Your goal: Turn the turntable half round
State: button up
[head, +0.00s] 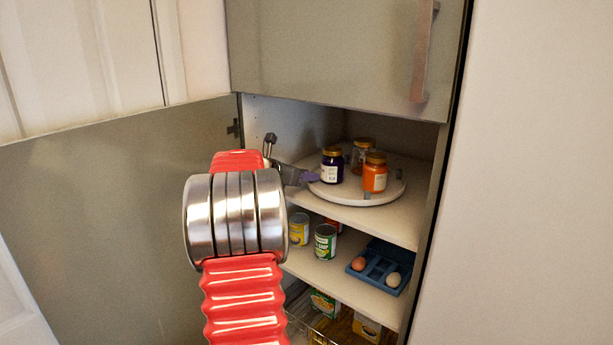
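The turntable (350,193) is a white round disc on the upper open shelf of a cupboard. It bears a dark purple jar (331,168) at its left, an orange jar (375,175) at its front right and a clear jar with brownish contents (362,152) at the back. Small grey pegs show on its rim. My gripper (309,177) is at the left edge of the turntable, close by the purple jar; whether it touches either I cannot tell. My red and silver arm hides part of the shelf's left side. The finger opening is too small to make out.
The shelf below holds cans (325,241) and a blue egg tray (379,268) with eggs. Food boxes (325,304) stand in a basket at the bottom. An open door (110,220) fills the left; a closed upper door (340,50) hangs above.

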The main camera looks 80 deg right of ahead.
jog(key=shift+c, duration=0.5)
grip_shut()
jog(key=shift+s+a, duration=0.15)
jog(key=shift+a, duration=0.05)
